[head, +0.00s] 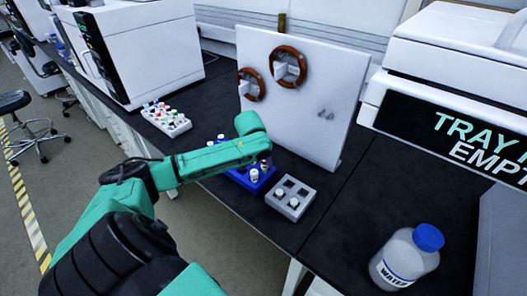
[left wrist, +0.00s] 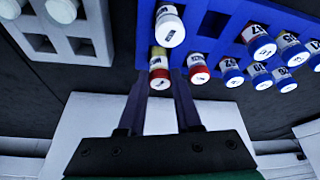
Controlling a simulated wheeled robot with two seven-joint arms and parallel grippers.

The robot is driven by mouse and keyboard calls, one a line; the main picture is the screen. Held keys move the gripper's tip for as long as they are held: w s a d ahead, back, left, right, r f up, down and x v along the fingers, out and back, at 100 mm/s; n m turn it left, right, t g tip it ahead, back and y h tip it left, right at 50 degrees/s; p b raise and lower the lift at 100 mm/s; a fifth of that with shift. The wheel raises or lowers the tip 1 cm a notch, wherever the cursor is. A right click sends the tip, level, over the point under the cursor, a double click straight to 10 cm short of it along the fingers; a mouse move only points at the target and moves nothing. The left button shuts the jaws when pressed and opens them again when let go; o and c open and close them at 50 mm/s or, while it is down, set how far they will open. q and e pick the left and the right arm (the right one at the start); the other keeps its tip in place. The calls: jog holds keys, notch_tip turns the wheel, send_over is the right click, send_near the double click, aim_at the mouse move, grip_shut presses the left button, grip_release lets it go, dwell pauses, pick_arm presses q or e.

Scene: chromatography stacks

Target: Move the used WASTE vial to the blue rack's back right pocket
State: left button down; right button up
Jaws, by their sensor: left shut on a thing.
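The blue rack (head: 262,184) stands on the dark bench, partly hidden under my left arm; it also shows in the left wrist view (left wrist: 215,28). My left gripper (left wrist: 163,82) is shut on a vial (left wrist: 159,62) with a yellow label, a red band and a white cap. This vial is at the rack's edge; I cannot tell whether it is seated in a pocket or raised, and its label is not readable. Several blue-banded vials (left wrist: 259,40) are farther right in that view. My right gripper is not in view.
A grey rack (head: 290,207) with white-capped vials and empty pockets is right of the blue rack. A white panel (head: 300,120) stands behind them. A white rack (head: 166,125) of vials is at the back left. A water bottle (head: 405,258) is at the front right.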

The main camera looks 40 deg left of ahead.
pick_arm(q)
jog(key=shift+f, duration=0.1)
jog(key=shift+f, duration=0.4)
jog(key=shift+c, duration=0.6)
grip_release()
notch_tip(320, 180, up, 7)
jog(key=p, duration=0.9)
jog(key=shift+r, duration=0.15)
jog(key=shift+f, duration=0.2)
